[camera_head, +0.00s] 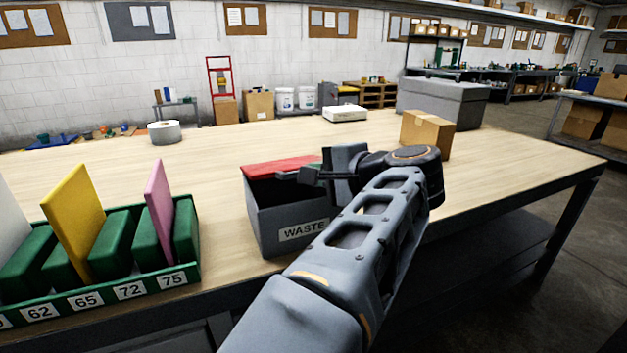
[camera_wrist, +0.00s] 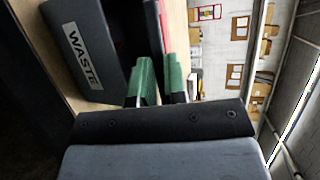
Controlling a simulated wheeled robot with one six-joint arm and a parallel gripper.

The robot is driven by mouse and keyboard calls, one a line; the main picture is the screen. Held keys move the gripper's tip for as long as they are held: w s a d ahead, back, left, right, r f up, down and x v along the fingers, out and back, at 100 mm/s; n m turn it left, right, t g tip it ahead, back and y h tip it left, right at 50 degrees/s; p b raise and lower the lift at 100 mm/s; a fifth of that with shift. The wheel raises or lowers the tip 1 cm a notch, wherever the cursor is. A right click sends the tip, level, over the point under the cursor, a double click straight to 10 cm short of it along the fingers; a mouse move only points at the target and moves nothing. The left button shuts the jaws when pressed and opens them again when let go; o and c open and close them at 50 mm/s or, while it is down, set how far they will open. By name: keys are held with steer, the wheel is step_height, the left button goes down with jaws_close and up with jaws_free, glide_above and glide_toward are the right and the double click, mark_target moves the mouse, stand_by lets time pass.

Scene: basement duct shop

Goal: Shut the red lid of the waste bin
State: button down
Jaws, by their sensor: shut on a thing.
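The grey waste bin (camera_head: 282,228) stands on the workbench, with a white WASTE label on its front; it also fills the upper left of the wrist view (camera_wrist: 92,75). Its red lid (camera_head: 272,166) is partly open, tilted above the bin, with the dark inside showing below it. In the wrist view the lid shows as a thin red strip (camera_wrist: 161,18). My gripper (camera_head: 292,175) is at the right part of the lid, shut on its edge. Its green-padded fingers (camera_wrist: 160,78) lie either side of the strip. My wrist hides the lid's right end.
A green rack (camera_head: 105,312) with upright coloured panels stands left of the bin. A cardboard box (camera_head: 426,132) sits behind my wrist, with a large grey case (camera_head: 443,98) beyond. A tape roll (camera_head: 164,132) lies farther back. The bench between is clear.

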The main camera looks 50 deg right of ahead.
step_height(320, 180, down, 9)
steer(key=s+b, duration=0.1)
steer(key=b, duration=0.6)
steer(key=shift+a+t, duration=0.3)
steer(key=shift+s, duration=0.1)
steer(key=c, duration=1.2)
jaws_free()
steer(key=shift+o, duration=0.2)
steer(key=shift+r, duration=0.1)
